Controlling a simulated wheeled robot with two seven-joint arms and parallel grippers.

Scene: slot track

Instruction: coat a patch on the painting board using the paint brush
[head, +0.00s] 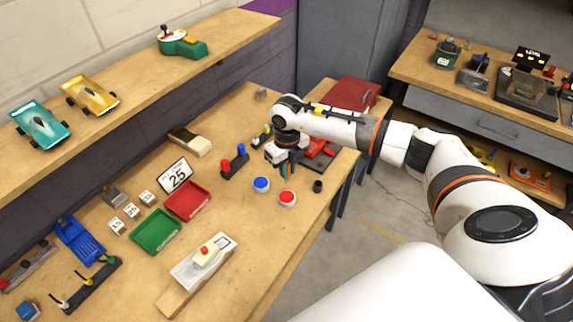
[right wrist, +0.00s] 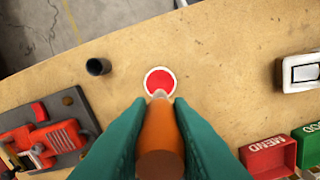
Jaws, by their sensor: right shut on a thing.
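My right gripper (head: 287,166) points down over the right part of the workbench. In the right wrist view its teal fingers (right wrist: 160,130) are shut on the orange handle of the paint brush (right wrist: 160,135). The pale brush tip overlaps the lower rim of a red disc with a white rim (right wrist: 160,82), which also shows in the head view (head: 287,197). I cannot tell whether they touch. A similar blue disc (head: 261,184) lies to its left. I cannot tell for certain which object is the painting board. My left gripper is out of view.
A red tray (head: 204,209) and a green tray (head: 140,244) stand left of the discs. A pale board with a cream block (head: 186,276) lies near the front edge. A small dark cup (head: 318,186) stands near the right edge. Bare wood surrounds the discs.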

